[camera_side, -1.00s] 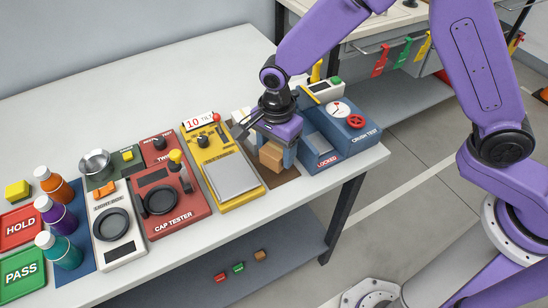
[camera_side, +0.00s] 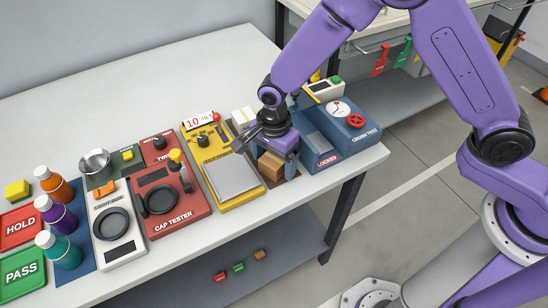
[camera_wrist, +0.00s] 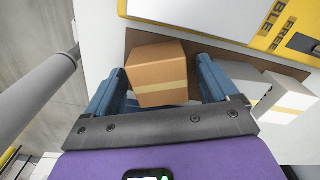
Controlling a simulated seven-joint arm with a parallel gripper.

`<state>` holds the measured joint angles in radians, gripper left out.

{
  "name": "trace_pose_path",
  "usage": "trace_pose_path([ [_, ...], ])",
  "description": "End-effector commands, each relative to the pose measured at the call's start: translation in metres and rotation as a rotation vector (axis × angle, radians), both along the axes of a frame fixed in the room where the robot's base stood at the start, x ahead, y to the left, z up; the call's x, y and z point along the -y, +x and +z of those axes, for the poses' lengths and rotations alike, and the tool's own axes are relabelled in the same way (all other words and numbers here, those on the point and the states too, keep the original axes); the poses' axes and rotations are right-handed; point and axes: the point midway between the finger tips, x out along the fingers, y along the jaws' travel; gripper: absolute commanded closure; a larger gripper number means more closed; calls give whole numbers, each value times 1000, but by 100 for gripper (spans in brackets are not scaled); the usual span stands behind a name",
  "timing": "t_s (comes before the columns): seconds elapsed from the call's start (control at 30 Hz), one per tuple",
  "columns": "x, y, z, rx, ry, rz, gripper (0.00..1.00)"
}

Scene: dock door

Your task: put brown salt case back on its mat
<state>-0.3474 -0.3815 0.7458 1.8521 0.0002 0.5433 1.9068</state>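The brown salt case (camera_side: 271,166) is a small orange-brown box with a pale band. It is at the front part of its dark brown mat (camera_side: 277,183), right of the yellow scale. My gripper (camera_side: 288,160) is low at the case, on its right side. In the wrist view the case (camera_wrist: 160,75) lies between the two blue fingers of my gripper (camera_wrist: 160,65). A narrow gap seems to show at the right finger, so firm contact is unclear. Whether the case rests on the mat or is slightly raised cannot be told.
The yellow scale (camera_side: 229,165) stands close on the left. The blue crush tester (camera_side: 340,130) stands close on the right. Pale boxes (camera_side: 243,116) stand behind the case, also in the wrist view (camera_wrist: 283,98). The bench's front edge is near.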

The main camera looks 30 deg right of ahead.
Motion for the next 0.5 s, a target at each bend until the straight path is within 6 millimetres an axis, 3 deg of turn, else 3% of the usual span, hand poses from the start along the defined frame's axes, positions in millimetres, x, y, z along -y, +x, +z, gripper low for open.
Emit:
trace_pose_path([
  [0.27, -1, 1, 8, 2, 2, 0, 13],
  [0.5, -1, 1, 48, 5, 5, 1, 13],
])
